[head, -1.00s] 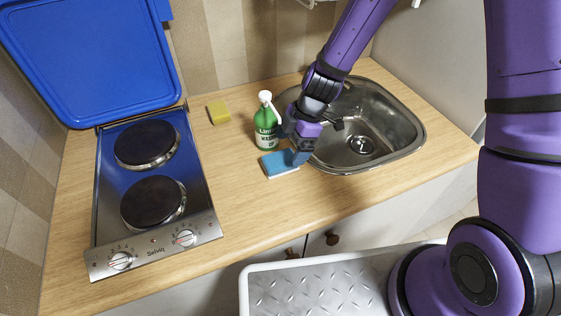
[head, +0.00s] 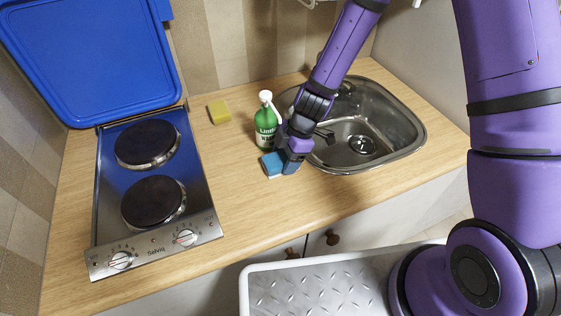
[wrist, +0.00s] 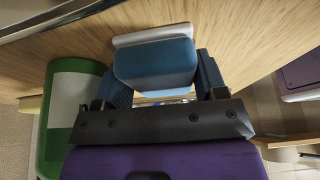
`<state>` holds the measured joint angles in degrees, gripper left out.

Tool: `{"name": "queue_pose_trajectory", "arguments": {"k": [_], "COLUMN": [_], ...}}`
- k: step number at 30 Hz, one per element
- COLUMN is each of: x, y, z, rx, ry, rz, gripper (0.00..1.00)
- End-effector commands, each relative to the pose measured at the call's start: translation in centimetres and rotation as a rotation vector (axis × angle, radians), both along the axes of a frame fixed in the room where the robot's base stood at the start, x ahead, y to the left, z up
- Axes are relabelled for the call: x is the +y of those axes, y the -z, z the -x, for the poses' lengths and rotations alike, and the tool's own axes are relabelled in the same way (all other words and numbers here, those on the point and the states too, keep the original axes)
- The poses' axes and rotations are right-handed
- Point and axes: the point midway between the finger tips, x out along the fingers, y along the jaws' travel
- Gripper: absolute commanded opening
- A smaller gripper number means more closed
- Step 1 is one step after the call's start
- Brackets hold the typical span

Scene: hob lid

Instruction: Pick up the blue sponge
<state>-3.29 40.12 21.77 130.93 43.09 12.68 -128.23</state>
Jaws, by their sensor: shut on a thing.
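The blue sponge (head: 271,163), with a pale underside layer, is at the counter just left of the sink, in front of the green bottle. It also shows between the fingers in the wrist view (wrist: 155,64). My gripper (head: 287,163) is shut on the sponge, with one finger on each side of it; it also shows in the wrist view (wrist: 160,80). The sponge looks close to the wooden surface; I cannot tell whether it touches it. My gripper hides part of the sponge in the head view.
A green spray bottle (head: 266,127) stands right behind the sponge, close to my gripper. The steel sink (head: 398,133) is to the right. A yellow sponge (head: 219,111) lies further back. The hob (head: 153,229) with its raised blue lid (head: 90,60) is at left. The front counter is clear.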

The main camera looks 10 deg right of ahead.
Motion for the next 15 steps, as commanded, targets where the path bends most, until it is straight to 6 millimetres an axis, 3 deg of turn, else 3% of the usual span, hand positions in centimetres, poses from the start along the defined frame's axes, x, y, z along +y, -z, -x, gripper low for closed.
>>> {"name": "queue_pose_trajectory", "arguments": {"k": [8,15], "x": [0.0,0.0], "y": [-0.1,-1.6], "z": [0.0,-0.1], "rx": [0.000,-0.002], "ry": [0.000,0.000], "rz": [0.000,0.000], "gripper": [0.43,0.43]}}
